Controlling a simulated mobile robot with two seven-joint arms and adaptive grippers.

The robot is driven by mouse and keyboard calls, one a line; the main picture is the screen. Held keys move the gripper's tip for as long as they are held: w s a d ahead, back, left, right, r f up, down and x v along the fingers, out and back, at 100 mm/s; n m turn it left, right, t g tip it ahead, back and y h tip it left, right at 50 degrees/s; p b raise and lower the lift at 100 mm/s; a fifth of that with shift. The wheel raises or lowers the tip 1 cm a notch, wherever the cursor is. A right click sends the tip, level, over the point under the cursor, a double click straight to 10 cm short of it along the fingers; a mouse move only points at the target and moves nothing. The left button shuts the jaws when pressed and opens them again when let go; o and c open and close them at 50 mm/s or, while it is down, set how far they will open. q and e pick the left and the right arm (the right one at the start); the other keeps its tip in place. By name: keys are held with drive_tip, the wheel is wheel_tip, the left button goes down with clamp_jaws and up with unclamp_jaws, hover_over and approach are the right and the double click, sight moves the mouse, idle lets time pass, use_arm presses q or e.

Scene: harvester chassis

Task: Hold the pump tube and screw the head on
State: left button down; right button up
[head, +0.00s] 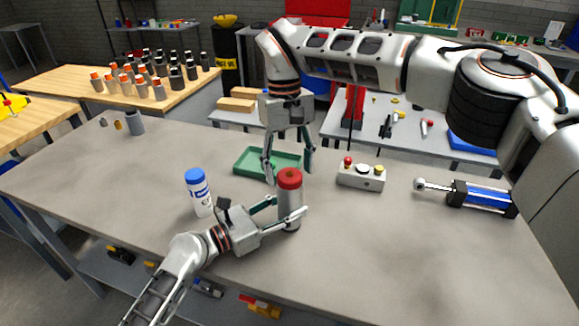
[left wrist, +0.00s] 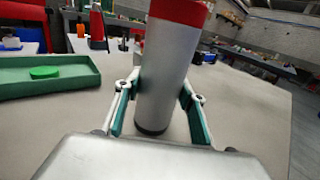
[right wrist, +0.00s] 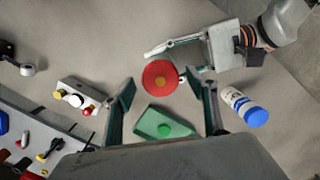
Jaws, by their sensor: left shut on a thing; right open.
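The pump tube (head: 289,209) is a grey cylinder standing upright on the table, with a dark ring at its base in the left wrist view (left wrist: 165,75). The red head (head: 289,179) sits on its top; in the right wrist view the head (right wrist: 160,75) is a red disc with a yellowish centre. My left gripper (head: 288,211) is shut on the tube, one finger on each side. My right gripper (head: 288,171) points down, open and empty, above and just behind the head. In its wrist view the head shows between the fingertips. How tightly the head sits cannot be told.
A green tray (head: 244,165) lies behind the tube, with a green disc (right wrist: 165,130) in it. A blue-capped white bottle (head: 199,193) stands left. A button box (head: 361,176) and a blue cylinder with a rod (head: 480,196) are right. The front right table is clear.

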drive_tip(key=shift+r, duration=2.2)
drive_tip(key=shift+c, duration=0.4)
